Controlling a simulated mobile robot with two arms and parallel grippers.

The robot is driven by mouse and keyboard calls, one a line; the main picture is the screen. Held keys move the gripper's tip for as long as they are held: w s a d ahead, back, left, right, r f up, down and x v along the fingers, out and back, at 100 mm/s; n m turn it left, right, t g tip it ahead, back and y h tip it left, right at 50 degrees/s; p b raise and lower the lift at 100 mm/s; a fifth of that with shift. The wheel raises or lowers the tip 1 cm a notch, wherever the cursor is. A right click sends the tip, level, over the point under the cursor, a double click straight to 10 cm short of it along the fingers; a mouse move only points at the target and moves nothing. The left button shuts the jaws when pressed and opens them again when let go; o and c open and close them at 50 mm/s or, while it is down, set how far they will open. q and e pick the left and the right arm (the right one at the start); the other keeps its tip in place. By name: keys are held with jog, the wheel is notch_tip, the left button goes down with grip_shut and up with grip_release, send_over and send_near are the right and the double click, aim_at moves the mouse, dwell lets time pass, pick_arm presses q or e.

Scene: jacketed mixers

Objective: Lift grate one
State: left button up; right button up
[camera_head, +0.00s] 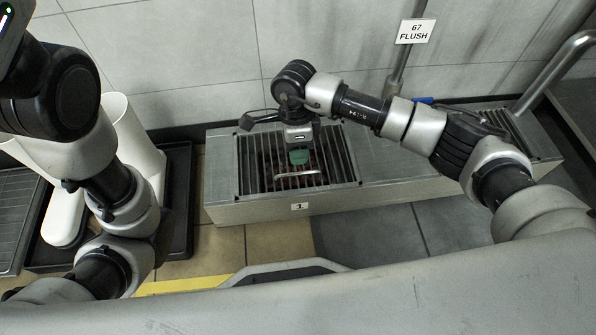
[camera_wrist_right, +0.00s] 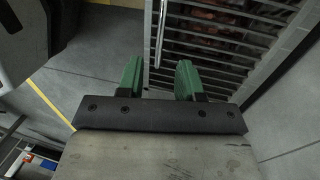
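Grate one (camera_head: 341,158) is a metal grate of parallel bars, set in the top of a low grey box with a "1" label (camera_head: 299,206) on its front. A light bar handle (camera_head: 297,174) runs across its middle. My right gripper (camera_head: 299,157), with green fingers, is over the grate just behind the handle. In the right wrist view the right gripper (camera_wrist_right: 158,78) is open and empty; the handle (camera_wrist_right: 160,32) lies beyond the fingertips, in line with the gap. I cannot tell the exact height between them. My left arm is at the left; its gripper is not visible.
Reddish shapes (camera_wrist_right: 208,18) lie below the grate bars. Another grate (camera_head: 500,122) is at the right end of the box, partly behind my right arm. A pole carries a "67 FLUSH" sign (camera_head: 416,31). White cylinders (camera_head: 132,140) stand in a black tray at the left.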

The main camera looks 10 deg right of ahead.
aim_at(298, 173)
jog(key=f+b, duration=0.1)
jog(key=f, duration=0.2)
jog(key=s+f+b, duration=0.1)
jog(key=f, duration=0.2)
jog(key=shift+s+b, duration=0.1)
jog(key=shift+b, duration=0.3)
jog(key=shift+r, duration=0.1)
jog(key=shift+c, duration=0.5)
grip_shut()
